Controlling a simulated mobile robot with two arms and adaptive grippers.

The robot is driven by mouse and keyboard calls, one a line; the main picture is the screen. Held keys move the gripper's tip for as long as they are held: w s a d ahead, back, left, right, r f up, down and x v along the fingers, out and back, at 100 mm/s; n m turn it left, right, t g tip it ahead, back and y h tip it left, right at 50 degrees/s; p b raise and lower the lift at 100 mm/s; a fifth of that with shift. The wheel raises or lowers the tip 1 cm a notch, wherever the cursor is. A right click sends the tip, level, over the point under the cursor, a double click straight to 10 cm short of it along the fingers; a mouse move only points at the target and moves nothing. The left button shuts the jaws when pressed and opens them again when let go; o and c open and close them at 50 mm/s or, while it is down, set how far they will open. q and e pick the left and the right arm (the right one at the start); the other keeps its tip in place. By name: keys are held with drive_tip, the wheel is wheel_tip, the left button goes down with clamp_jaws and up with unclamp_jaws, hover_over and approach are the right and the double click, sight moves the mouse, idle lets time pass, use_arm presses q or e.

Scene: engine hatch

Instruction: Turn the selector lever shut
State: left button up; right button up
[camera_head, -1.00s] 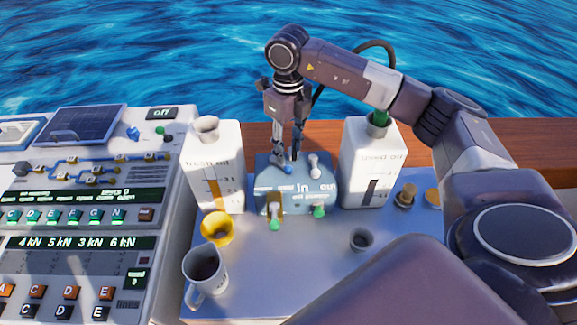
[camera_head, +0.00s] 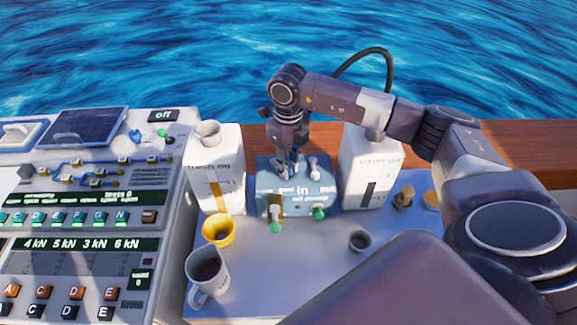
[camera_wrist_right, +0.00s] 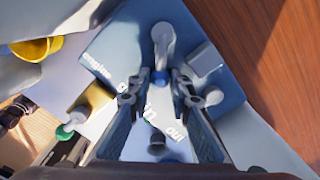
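The blue pump box (camera_head: 266,198) stands between two white oil jugs. In the right wrist view a pale lever (camera_wrist_right: 163,42) with a blue tip lies on its top (camera_wrist_right: 110,48), its tip pointing in between my fingers. My right gripper (camera_head: 288,168) is low over the left part of the box top and hides this lever in the head view. In the wrist view the right gripper (camera_wrist_right: 170,97) has its fingers apart, one on each side of the blue tip; contact cannot be told. A second pale lever (camera_head: 314,166) stands just right of the gripper. My left gripper is not in view.
Fresh-oil jug (camera_head: 228,193) is left of the box, used-oil jug (camera_head: 357,185) right. Green knobs (camera_head: 319,213) are on the front. A control panel (camera_head: 70,243) fills the left.

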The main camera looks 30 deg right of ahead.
sight(274, 179)
clamp_jaws()
drive_tip(key=shift+a, duration=0.1)
drive_tip(key=a+m, duration=0.1)
drive_tip(key=m, duration=0.1)
drive_tip(key=a+m+b, duration=0.1)
drive_tip(key=m, duration=0.2)
drive_tip(key=a+m+b, duration=0.1)
drive_tip(key=m, duration=0.1)
drive_tip(key=shift+w+a, duration=0.1)
drive_tip(key=shift+w, duration=0.15)
drive_tip(key=shift+w+a+r+m, duration=0.1)
drive_tip(key=shift+w+a+m, duration=0.2)
drive_tip(key=shift+m, duration=0.6)
drive_tip(key=shift+s, duration=0.1)
drive_tip(key=o, duration=0.8)
unclamp_jaws()
drive_tip(key=shift+a, duration=0.1)
drive_tip(key=shift+c, duration=0.2)
drive_tip(key=shift+b, duration=0.3)
